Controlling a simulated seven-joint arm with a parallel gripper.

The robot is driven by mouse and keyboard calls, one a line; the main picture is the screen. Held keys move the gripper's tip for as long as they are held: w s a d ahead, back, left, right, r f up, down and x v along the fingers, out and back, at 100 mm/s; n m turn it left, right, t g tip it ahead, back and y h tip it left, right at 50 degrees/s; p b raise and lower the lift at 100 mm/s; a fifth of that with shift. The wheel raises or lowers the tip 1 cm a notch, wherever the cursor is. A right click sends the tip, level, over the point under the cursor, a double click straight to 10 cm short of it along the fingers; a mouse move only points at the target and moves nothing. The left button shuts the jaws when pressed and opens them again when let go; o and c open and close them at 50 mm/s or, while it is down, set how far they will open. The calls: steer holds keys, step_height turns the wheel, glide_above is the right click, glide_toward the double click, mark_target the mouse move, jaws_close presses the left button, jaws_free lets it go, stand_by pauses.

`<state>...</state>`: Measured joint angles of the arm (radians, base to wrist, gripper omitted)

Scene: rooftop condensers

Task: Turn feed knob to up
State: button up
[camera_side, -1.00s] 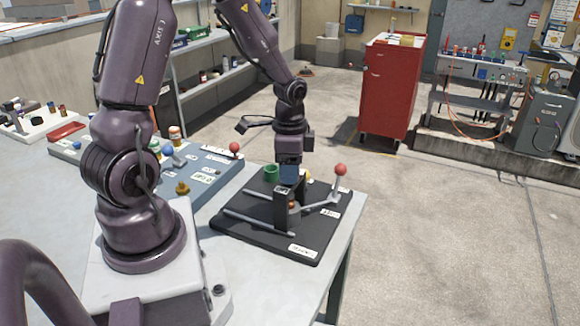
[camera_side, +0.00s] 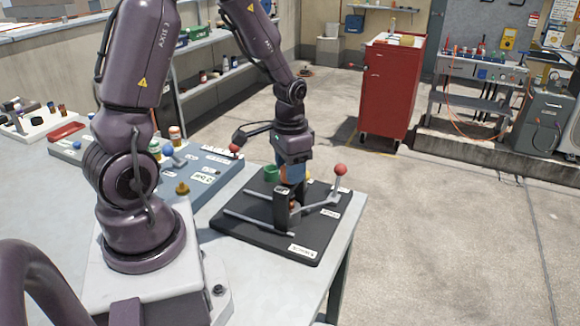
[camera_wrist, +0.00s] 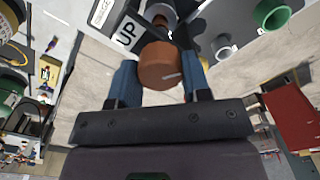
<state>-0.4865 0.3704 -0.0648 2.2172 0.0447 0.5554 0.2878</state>
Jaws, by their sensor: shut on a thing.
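The feed knob, a brown-orange round knob (camera_wrist: 158,62), sits between the two blue fingers of my gripper (camera_wrist: 160,78) in the wrist view. My gripper is shut on it. A short white line on its face lies toward its right side. A white label reading UP (camera_wrist: 126,34) is just up and left of the knob. In the side view my gripper (camera_side: 291,176) points down over the black panel (camera_side: 255,247), behind a dark upright post (camera_side: 281,209). The post and fingers mostly hide the knob there.
A red-balled lever (camera_side: 340,170) stands right of my gripper, and a green cup-like part (camera_side: 271,174) stands behind it. Grey rods lie along the panel. A blue-grey panel (camera_side: 215,163) with several controls is to the left. A red cabinet (camera_side: 388,88) stands farther back.

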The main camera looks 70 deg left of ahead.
steer(key=shift+r, duration=0.1)
steer(key=o, duration=0.9)
step_height(320, 180, up, 13)
steer(key=shift+f, duration=0.1)
